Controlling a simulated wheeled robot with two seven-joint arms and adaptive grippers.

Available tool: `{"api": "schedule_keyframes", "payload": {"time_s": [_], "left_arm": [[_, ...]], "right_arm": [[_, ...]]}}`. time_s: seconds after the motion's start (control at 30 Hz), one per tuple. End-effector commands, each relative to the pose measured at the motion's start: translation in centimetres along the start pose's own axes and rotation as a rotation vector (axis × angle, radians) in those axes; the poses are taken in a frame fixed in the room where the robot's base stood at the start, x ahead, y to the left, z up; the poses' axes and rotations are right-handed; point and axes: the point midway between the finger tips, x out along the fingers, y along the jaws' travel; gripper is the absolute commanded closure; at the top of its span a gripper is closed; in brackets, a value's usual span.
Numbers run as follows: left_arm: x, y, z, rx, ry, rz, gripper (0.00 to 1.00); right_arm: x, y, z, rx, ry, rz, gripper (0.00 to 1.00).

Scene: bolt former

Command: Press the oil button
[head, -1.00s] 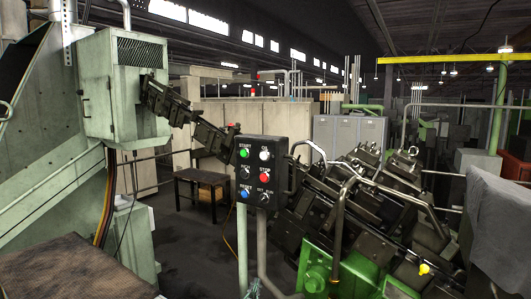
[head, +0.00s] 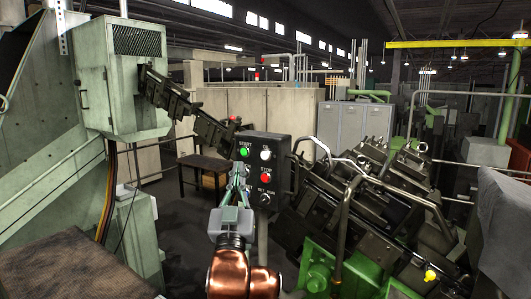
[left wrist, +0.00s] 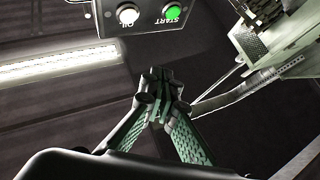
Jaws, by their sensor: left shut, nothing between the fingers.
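The black control box (head: 281,178) stands on a post in the middle of the head view. Its oil button (head: 265,155) is white and sits at the top right of the panel, beside the green START button (head: 245,152). In the left wrist view the oil button (left wrist: 128,14) is at the top edge, with the green button (left wrist: 172,12) to its right. My left gripper (head: 239,168) is shut and empty, with its tips in front of the panel's left side, below START. It also shows in the left wrist view (left wrist: 160,88). My right gripper is not in view.
The red STOP button (head: 265,178) is below the oil button, with a black selector knob (head: 265,199) under it. My left gripper covers the lower left controls. Bent metal rails (head: 347,218) and dark machinery stand right of the box. A green-grey machine (head: 122,85) stands at left.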

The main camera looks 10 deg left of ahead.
Motion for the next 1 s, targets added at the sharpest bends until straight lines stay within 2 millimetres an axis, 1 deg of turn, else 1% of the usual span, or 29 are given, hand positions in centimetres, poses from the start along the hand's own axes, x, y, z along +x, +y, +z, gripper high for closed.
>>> {"api": "schedule_keyframes", "payload": {"time_s": [0.03,0.1,0.4,0.53,0.67,1.0], "left_arm": [[0.0,0.0,-0.7,-0.006,0.008,-0.002,1.00],[-0.1,0.0,-1.0,-0.010,0.013,-0.002,1.00],[0.0,0.5,-0.9,-0.013,0.012,0.003,1.00],[0.3,0.7,-0.6,-0.013,0.010,0.002,1.00],[1.2,1.2,0.0,-0.011,0.010,0.000,1.00],[4.4,3.5,2.3,-0.011,0.010,0.001,1.00]], "right_arm": [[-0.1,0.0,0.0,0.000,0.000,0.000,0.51],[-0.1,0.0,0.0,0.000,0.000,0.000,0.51],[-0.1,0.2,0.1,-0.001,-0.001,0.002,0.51],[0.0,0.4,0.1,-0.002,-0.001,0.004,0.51],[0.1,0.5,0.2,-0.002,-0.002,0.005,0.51],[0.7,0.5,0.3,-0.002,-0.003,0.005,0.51]]}}
